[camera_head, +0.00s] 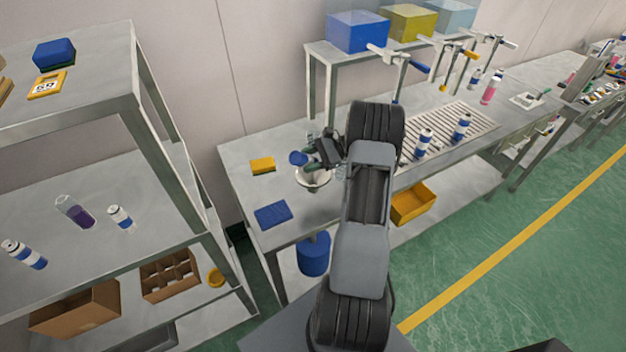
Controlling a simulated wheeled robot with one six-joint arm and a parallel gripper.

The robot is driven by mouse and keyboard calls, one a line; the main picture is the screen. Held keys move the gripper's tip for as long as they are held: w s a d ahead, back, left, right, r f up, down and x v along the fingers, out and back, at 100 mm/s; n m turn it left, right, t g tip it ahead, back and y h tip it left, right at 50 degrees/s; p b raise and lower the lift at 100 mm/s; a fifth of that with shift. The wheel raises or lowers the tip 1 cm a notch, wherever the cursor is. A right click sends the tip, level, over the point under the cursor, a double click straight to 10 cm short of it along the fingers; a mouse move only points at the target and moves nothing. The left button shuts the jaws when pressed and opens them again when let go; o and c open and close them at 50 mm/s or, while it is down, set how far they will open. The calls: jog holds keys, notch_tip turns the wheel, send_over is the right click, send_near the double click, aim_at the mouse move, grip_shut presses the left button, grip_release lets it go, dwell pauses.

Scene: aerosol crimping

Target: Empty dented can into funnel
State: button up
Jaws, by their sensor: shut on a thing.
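My gripper (322,150) is over the left part of the steel workbench, shut on a can (298,158) of which mainly a blue end shows. The can is tilted and sits just above the pale funnel (318,184); whether it touches the rim I cannot tell. Its dent and its open end cannot be made out. The funnel is set at the bench's front part, partly hidden by my gripper and arm. I cannot see whether anything is flowing into it. A blue container (313,254) stands under the bench below the funnel.
A yellow block (262,165) and a blue mat (273,215) lie left of the funnel. Cans stand on the slatted rack (455,130) to the right. Dispensing taps hang beneath coloured tanks (358,31) behind. A shelf unit (100,160) with more cans stands at left.

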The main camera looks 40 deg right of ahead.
jog(key=shift+s+a+r+n+h, duration=0.15)
jog(key=shift+a+n+h, duration=0.35)
jog(key=shift+h, duration=0.6)
jog(key=shift+a+f+h+b, duration=0.2)
jog(key=shift+f+h+b, duration=0.25)
jog(key=shift+b, duration=0.35)
jog(key=shift+s+a+f+n+h+b, duration=0.1)
jog(key=shift+a+n+h+b, duration=0.2)
jog(key=shift+h, duration=0.2)
jog(key=shift+a+f+n+h+b, duration=0.1)
jog(key=shift+n+h+b, duration=0.1)
jog(key=shift+h+b, duration=0.2)
